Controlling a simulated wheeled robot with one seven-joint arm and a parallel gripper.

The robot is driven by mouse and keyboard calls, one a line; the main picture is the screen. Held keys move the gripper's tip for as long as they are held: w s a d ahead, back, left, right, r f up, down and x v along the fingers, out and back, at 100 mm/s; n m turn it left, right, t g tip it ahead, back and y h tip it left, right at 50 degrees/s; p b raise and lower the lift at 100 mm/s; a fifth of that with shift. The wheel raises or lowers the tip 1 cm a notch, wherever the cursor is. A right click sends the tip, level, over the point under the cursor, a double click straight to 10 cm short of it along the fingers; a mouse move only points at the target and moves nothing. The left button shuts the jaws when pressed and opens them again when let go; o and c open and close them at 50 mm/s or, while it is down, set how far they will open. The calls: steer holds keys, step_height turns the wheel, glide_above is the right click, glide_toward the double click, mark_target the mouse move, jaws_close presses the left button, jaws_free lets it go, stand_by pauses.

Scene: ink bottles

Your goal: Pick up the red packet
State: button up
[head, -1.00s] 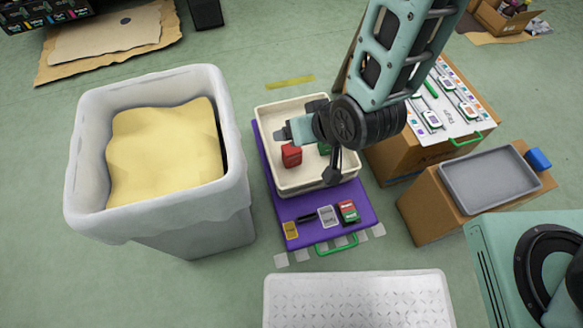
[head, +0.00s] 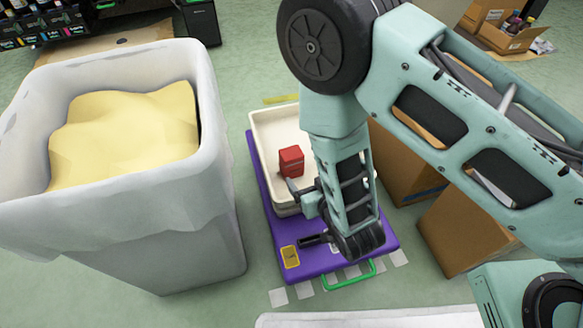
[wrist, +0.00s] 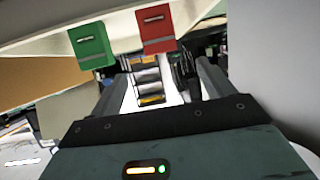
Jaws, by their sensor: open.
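The red packet (head: 291,162) stands in the cream tray (head: 262,122), toward its left side, and looks like a small upright block. In the wrist view the red packet (wrist: 157,28) is beyond the fingertips, with a green packet (wrist: 92,45) to its left. My gripper (head: 297,190) is near the tray's front part, just below the red packet in the head view, and appears apart from it. In the wrist view my gripper (wrist: 162,72) has its fingers spread, with nothing held between them. My arm hides the tray's right part and the green packet in the head view.
The tray rests on a purple case (head: 290,232) with a green handle (head: 350,276). A tall white bin (head: 190,235) with yellow contents stands close at left. Cardboard boxes (head: 465,230) stand at right, partly behind my arm. Green floor shows between bin and case.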

mark_target(295, 159)
steer(key=b+x, duration=0.3)
steer(key=x, duration=0.4)
steer(key=shift+s+f, duration=0.1)
steer(key=shift+w+a+f, duration=0.1)
steer(key=shift+w+a, duration=0.1)
steer(key=shift+w, duration=0.3)
steer(key=b+x, duration=0.4)
steer(key=shift+w+a+f, duration=0.1)
steer(key=shift+w, duration=0.1)
steer(key=shift+w+a, duration=0.15)
steer(key=shift+w, duration=0.2)
steer(key=c, duration=1.1)
